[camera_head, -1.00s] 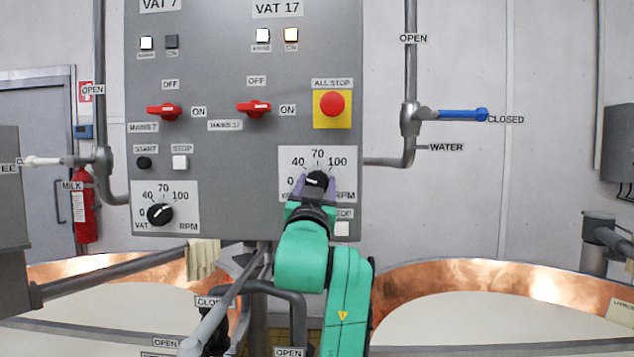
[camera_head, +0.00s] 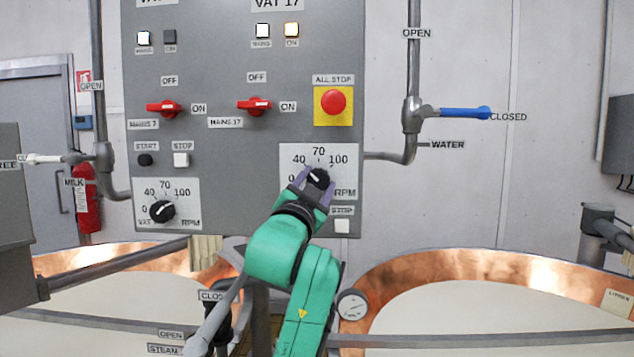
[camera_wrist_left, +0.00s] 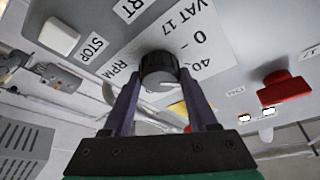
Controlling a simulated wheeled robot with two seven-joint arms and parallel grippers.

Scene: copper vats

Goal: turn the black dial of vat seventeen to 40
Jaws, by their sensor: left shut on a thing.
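The black dial of vat seventeen (camera_head: 319,177) sits on a white scale plate (camera_head: 345,174) marked 40, 70, 100 and RPM, low on the right of the grey panel. My left gripper (camera_head: 315,186) has its purple fingers on either side of the dial and is shut on it. The dial's white pointer line slants up and left, roughly towards the 40 mark. The wrist view also shows the dial (camera_wrist_left: 159,68) between the fingers, with the 0 and 40 marks clear beside it. The gripper hides the plate's lower left in the head view. My right gripper is not in view.
A white STOP button (camera_head: 342,226) is just below the plate. Above are the red ALL STOP button (camera_head: 333,102) and the red mains 17 switch (camera_head: 254,106). Vat seven's dial (camera_head: 162,211) is left. A blue-handled water valve (camera_head: 465,113) stands right of the panel.

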